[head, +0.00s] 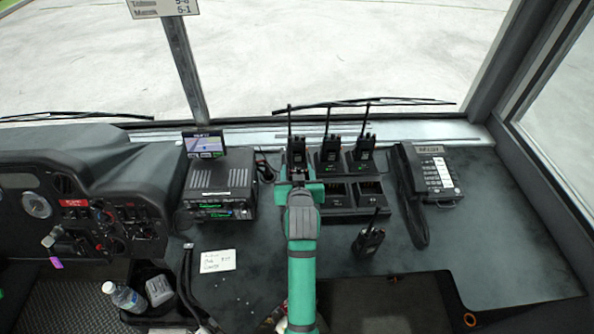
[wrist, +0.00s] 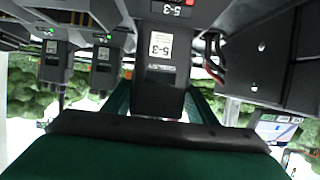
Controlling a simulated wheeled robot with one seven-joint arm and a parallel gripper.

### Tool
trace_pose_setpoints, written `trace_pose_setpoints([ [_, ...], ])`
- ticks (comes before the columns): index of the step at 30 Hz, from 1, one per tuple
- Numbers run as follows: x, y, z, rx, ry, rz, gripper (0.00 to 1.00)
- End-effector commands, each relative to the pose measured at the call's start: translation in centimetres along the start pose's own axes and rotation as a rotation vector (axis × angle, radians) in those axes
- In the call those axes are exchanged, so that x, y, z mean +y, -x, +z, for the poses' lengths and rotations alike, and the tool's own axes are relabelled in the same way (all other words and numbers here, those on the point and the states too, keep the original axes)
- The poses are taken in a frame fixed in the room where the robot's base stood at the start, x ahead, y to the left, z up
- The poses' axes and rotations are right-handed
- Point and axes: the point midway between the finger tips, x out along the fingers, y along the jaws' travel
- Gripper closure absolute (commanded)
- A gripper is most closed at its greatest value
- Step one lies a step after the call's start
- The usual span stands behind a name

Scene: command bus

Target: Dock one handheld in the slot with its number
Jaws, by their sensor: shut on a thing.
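My gripper (head: 297,174) is at the back left of the black charging dock (head: 345,211). It is shut on a black handheld (head: 296,154), which stands upright with its antenna up. In the wrist view, where the picture is upside down, this handheld (wrist: 163,75) has a white label reading 5-3. It lines up with a dock slot label (wrist: 172,10) also reading 5-3, beside a red light. I cannot tell whether it is fully seated. Two more handhelds, one in the middle (head: 330,150) and one at right (head: 363,152), stand in the back row. The front slots that show look empty.
Another handheld (head: 369,240) is on the dash in front of the dock. A radio unit (head: 218,186) with a small screen (head: 204,145) is to the left, a desk phone (head: 435,178) to the right. A paper note (head: 218,260) lies front left.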

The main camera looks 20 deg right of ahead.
Motion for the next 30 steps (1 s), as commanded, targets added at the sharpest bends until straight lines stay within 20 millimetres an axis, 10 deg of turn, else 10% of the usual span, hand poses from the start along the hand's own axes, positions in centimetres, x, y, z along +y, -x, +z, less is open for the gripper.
trace_pose_setpoints([
  [23, -0.01, -0.14, 0.31, 0.002, 0.0, 0.0, 0.77],
  [24, 0.0, -0.13, 0.29, 0.002, 0.0, 0.0, 0.39],
  [30, 0.0, -0.14, 0.33, 0.001, 0.0, 0.0, 0.26],
])
